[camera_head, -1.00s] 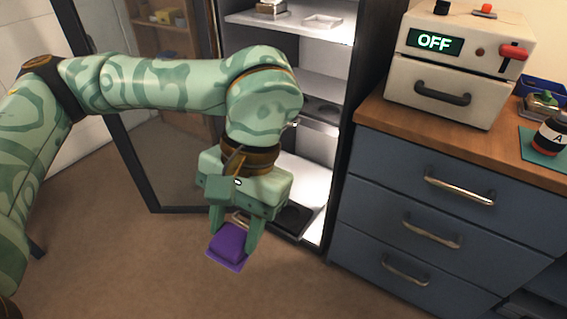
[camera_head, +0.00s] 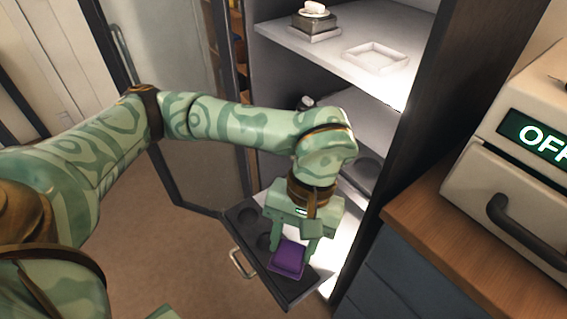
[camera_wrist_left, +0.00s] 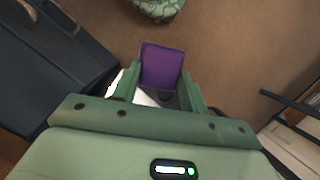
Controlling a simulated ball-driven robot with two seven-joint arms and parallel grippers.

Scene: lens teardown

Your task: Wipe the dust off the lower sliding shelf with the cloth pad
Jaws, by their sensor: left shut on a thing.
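My left gripper (camera_head: 292,247) is shut on the purple cloth pad (camera_head: 287,261), which hangs below its fingers. The pad is over the front right part of the lower sliding shelf (camera_head: 244,218); I cannot tell whether it touches. This shelf is dark, has round recesses and a metal front handle (camera_head: 241,264), and sticks out of the cabinet. The gripper and pad hide part of it, and I cannot make out dust. In the left wrist view the pad (camera_wrist_left: 162,66) is between the fingers (camera_wrist_left: 160,90). My right gripper is out of view.
The open cabinet's upper shelf (camera_head: 335,50) holds a small tray (camera_head: 375,58) and a stacked item. Its dark side wall (camera_head: 440,95) and the blue drawer unit (camera_head: 400,280) stand close on the right. The glass door (camera_head: 185,150) is open on the left. Floor is free in front.

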